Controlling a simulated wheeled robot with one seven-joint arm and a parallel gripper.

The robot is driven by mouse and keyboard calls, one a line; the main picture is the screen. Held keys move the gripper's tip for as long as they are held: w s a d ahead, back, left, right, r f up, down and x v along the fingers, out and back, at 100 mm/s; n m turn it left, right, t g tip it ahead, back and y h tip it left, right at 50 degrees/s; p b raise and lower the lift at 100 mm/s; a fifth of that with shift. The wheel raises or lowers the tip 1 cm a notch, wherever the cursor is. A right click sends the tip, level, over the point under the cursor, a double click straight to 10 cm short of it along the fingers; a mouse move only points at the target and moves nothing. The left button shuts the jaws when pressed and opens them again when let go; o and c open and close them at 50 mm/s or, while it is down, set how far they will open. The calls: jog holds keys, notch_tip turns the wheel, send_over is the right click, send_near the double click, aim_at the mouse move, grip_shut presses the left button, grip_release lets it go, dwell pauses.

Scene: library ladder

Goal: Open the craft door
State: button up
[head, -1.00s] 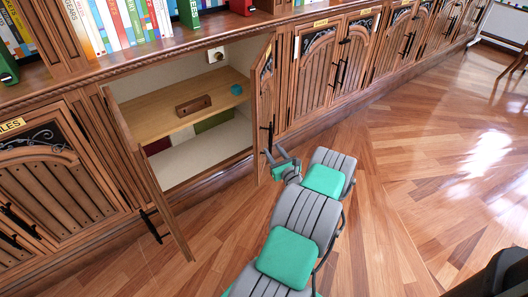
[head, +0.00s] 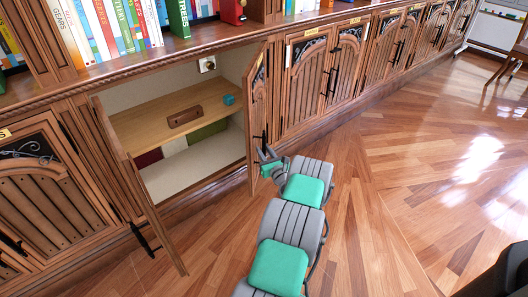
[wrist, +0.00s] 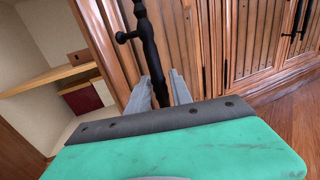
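A wooden cabinet stands open in the head view, showing a pale shelf (head: 165,122) inside. Its left door (head: 140,190) is swung out at the left. Its right door (head: 257,110) stands out from the cabinet at the right of the opening. My gripper (head: 268,160) is at the right door's black handle. In the wrist view, the two grey fingers of my gripper (wrist: 161,85) lie close on either side of the dark handle bar (wrist: 148,45) and look shut on it. The contact itself is partly hidden.
Books (head: 110,25) line the shelf above. Closed cabinets (head: 312,85) run on to the right. The wooden floor (head: 400,170) to the right is clear.

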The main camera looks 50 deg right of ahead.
grip_shut()
dwell(1.1)
